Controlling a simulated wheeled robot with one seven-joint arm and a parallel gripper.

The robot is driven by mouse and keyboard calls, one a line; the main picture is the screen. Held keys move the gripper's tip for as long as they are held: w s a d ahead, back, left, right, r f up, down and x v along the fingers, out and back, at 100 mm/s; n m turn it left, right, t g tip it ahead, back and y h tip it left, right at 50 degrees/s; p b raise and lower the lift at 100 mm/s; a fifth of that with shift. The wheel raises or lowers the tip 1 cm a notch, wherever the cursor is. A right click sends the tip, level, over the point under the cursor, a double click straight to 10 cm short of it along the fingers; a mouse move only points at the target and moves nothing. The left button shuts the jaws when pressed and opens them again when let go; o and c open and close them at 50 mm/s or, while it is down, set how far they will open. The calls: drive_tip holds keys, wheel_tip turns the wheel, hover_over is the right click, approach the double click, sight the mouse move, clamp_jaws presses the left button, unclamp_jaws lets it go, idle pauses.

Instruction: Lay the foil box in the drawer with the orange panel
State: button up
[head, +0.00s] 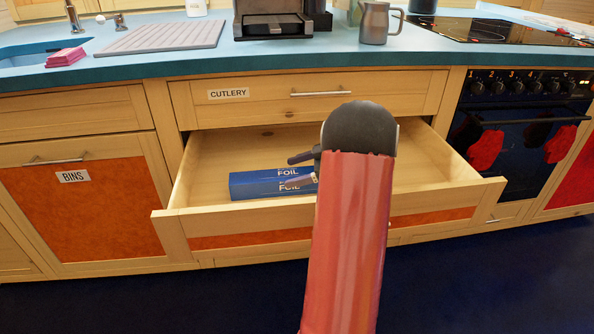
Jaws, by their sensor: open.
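The blue foil box (258,184), with white FOIL lettering, lies in the open drawer (235,217) towards its front left. This drawer has an orange panel on its front and sits below the shut drawer labelled CUTLERY. My gripper (296,170) is over the drawer at the box's right end, with its fingers pointing left. It is open, and one dark finger shows above the box. My red arm hides the rest of the gripper, the right end of the box and part of the drawer.
The shut CUTLERY drawer (374,92) is just above. The BINS cupboard (85,210) is at left, the oven (515,135) at right. The worktop above holds a coffee machine (272,25), a metal jug (374,22) and a drying mat (160,37). The drawer's right side is clear.

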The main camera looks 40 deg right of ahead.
drive_tip(key=shift+r+p, duration=0.2)
drive_tip(key=shift+p, duration=0.1)
drive_tip(key=b+v, duration=0.1)
drive_tip(key=v, duration=1.1)
drive_tip(key=shift+f, duration=0.1)
